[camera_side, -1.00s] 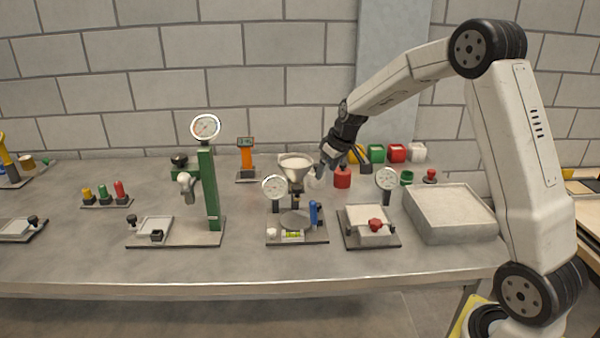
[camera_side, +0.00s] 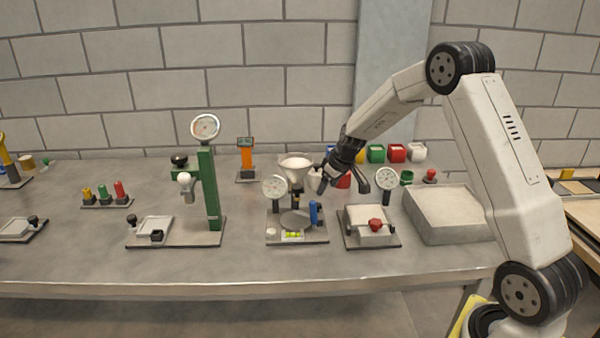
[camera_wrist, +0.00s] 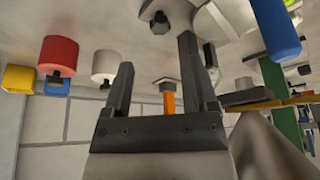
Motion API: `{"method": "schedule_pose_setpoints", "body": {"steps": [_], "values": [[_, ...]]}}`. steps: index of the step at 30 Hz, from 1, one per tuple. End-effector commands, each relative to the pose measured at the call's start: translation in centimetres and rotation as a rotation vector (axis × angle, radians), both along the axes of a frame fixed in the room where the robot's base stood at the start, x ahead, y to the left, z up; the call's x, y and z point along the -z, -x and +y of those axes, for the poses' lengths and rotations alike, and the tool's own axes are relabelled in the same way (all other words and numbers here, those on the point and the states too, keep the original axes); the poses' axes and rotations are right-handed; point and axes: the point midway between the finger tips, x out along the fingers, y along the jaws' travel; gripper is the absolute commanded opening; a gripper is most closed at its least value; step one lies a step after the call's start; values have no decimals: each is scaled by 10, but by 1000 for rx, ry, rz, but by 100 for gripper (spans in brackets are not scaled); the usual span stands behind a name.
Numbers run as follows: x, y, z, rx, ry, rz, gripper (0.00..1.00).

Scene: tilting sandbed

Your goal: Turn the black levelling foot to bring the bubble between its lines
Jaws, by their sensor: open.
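The sandbed station (camera_side: 322,240) stands mid-bench with a grey round plate (camera_side: 297,217) and a yellow-green bubble vial (camera_side: 292,235) at its front. The bubble's place between its lines is too small to tell. A blue upright rod (camera_side: 313,212) and a white knob (camera_side: 271,232) flank it. A small black knob (camera_wrist: 160,23), possibly the levelling foot, shows in the wrist view near the top; I cannot single it out in the side view. My gripper (camera_side: 322,184) is open and empty, above and behind the station's right side. Its fingers (camera_wrist: 156,54) are spread apart below the black knob in the picture.
A funnel (camera_side: 297,165) and a dial gauge (camera_side: 274,187) stand close left of my gripper. A red cylinder (camera_wrist: 58,54) and a white cylinder (camera_wrist: 105,64) are nearby. A red-knobbed station (camera_side: 358,240) and a sand tray (camera_side: 450,232) lie right. The bench front is clear.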

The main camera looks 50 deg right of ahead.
Motion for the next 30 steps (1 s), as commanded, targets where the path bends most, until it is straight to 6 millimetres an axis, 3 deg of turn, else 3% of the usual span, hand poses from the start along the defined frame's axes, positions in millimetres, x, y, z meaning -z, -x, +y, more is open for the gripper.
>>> {"method": "schedule_pose_setpoints", "body": {"steps": [21,30], "values": [[61,-25,0,1,1,2,75],[69,-28,0,1,2,1,75]]}}
